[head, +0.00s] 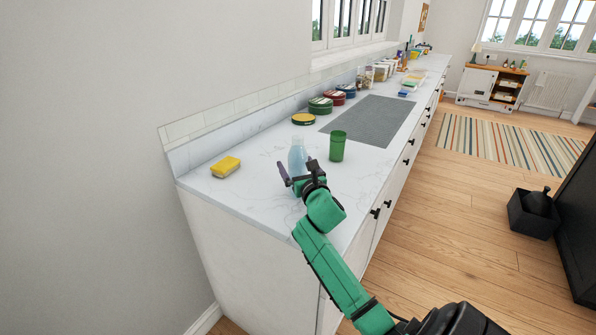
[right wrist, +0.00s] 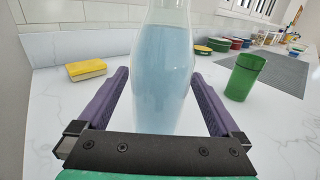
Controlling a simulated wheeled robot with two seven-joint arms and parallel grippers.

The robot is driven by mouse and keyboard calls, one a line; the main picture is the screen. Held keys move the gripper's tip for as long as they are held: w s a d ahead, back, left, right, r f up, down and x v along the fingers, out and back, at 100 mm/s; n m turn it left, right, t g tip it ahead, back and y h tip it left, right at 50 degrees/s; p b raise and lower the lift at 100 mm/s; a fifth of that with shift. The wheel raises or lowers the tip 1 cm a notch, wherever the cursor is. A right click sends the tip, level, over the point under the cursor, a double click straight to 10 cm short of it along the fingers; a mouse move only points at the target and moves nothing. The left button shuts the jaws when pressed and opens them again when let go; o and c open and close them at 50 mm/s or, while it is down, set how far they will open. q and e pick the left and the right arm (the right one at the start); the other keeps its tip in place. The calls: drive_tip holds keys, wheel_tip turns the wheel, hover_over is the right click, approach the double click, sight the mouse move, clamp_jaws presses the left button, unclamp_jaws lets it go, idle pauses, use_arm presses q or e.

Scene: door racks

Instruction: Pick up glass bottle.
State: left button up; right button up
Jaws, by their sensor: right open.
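The glass bottle (head: 297,156) is pale blue and stands upright on the white counter, near its close end. In the right wrist view the bottle (right wrist: 163,75) fills the middle, between the two purple fingers. My right gripper (head: 292,178) is at the bottle, low over the counter. In the right wrist view my right gripper (right wrist: 160,100) is open, with one finger on each side of the bottle and a gap visible at both sides. The bottle's base is hidden behind the gripper's palm. My left gripper does not show.
A green cup (head: 337,146) stands just right of the bottle. A yellow sponge (head: 226,167) lies to the left. Several round tins (head: 320,105) sit behind, beside a grey mat (head: 372,120). The white counter (head: 260,195) is bare in front of the sponge.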

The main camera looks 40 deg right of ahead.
sight(294, 155)
drive_tip(key=shift+x, duration=0.8)
drive_tip(key=shift+w, duration=0.25)
drive_tip(key=shift+r, duration=0.1)
clamp_jaws()
drive_tip(key=shift+r, duration=0.15)
drive_tip(key=shift+r, duration=0.85)
wheel_tip(294, 155, up, 18)
drive_tip(key=p, duration=0.1)
drive_tip(key=shift+p, duration=0.4)
